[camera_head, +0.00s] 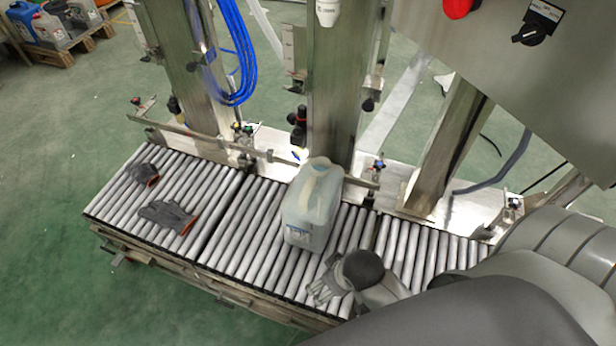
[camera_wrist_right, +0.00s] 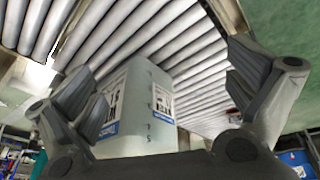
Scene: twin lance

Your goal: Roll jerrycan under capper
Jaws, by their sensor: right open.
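A translucent pale jerrycan (camera_head: 312,208) with a blue-and-white label stands upright on the roller conveyor (camera_head: 252,226), in front of a steel column. In the right wrist view the jerrycan (camera_wrist_right: 148,100) shows between the open fingers, with its labels facing the camera. My right gripper (camera_head: 322,290) is just to the front and right of the jerrycan, over the rollers. It is open and empty in the right wrist view (camera_wrist_right: 170,92), with a finger on either side of the jerrycan and no clear contact. The capper head cannot be told for sure. My left gripper is not in view.
Two dark gloves (camera_head: 168,215) (camera_head: 145,174) lie on the left rollers. A guide rail (camera_head: 215,138) runs along the conveyor's back edge, and steel columns (camera_head: 335,100) stand behind it. A control box (camera_head: 510,60) hangs at upper right. A pallet with jerrycans (camera_head: 55,25) is far left.

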